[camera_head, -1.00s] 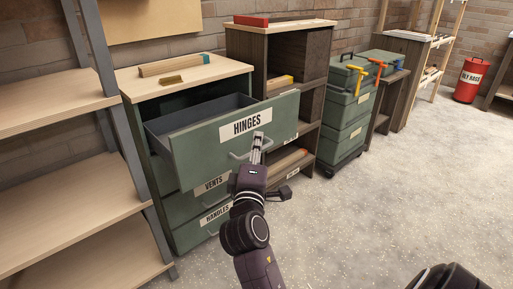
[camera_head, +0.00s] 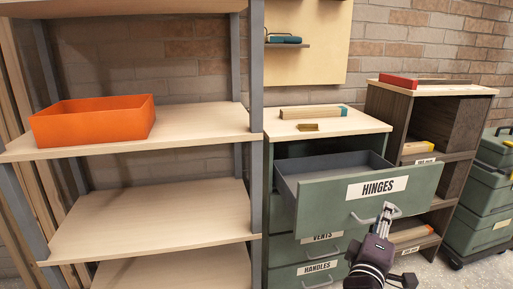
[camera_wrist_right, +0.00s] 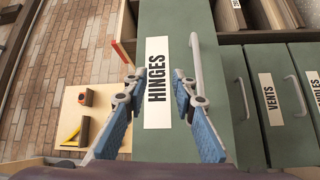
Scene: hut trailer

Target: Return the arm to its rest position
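The green drawer labelled HINGES (camera_head: 340,202) is pulled out of the cabinet, and its grey inside (camera_head: 325,167) looks empty in the part I see. My right gripper (camera_head: 388,211) is at the drawer's front, by its metal handle (camera_head: 363,219). In the right wrist view the two fingers of the right gripper (camera_wrist_right: 154,76) are spread apart in front of the HINGES label (camera_wrist_right: 157,83). The handle (camera_wrist_right: 196,62) shows beside and partly behind the right-hand finger, not clearly between the fingers; contact cannot be told. My left gripper is not in view.
Drawers labelled VENTS (camera_head: 325,246) and HANDLES (camera_head: 308,271) are shut below. A shelf rack (camera_head: 190,124) with an orange bin (camera_head: 95,120) stands left. A dark wooden shelf (camera_head: 400,105) and green toolboxes (camera_head: 480,195) stand right. Some floor (camera_head: 425,270) shows at lower right.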

